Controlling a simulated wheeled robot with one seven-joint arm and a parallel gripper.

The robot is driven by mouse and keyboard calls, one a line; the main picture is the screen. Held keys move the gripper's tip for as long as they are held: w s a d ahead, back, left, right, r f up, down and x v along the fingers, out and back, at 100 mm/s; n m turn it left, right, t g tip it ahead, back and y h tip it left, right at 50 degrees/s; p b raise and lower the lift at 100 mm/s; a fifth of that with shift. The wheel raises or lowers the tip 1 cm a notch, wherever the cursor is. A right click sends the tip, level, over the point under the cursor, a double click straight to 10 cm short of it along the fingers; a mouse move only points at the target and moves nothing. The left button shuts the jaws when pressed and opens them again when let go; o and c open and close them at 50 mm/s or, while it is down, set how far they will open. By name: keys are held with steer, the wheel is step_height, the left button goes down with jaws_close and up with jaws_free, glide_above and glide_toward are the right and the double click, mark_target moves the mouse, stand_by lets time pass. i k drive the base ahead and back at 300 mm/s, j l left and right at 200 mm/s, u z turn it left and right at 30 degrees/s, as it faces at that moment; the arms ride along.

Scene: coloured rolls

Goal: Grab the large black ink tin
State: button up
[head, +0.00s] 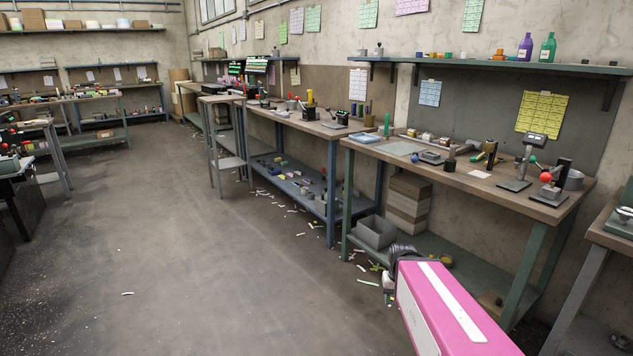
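A small dark upright cylinder (449,165) stands on the right workbench, near the middle of its front edge. It may be the black ink tin, but it is too small to tell for sure. No label shows on it. My pink arm (452,310) comes in at the lower right and ends in a dark ribbed part, in front of the bench's lower shelf. It is well below and nearer than the bench top. I cannot make out any gripper fingers.
The right workbench (405,170) also holds a tray, presses with red knobs, a scale and small jars. A second workbench (290,119) stands farther left, with a small stand (222,99) beside it. The floor at left is open, with scraps near the benches.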

mark_target(291, 104)
steer(key=i+j+u, duration=0.85)
steer(key=i+u, duration=0.55)
steer(key=i, duration=1.1)
steer(key=i+j+z, duration=0.1)
steer(key=i, duration=0.8)
steer(key=i+j+z, duration=0.1)
steer(key=i+z, duration=0.3)
steer(key=i+j+z, duration=0.25)
steer(key=i+z, duration=0.2)
steer(key=i+j+z, duration=0.65)
steer(key=j+z, duration=0.2)
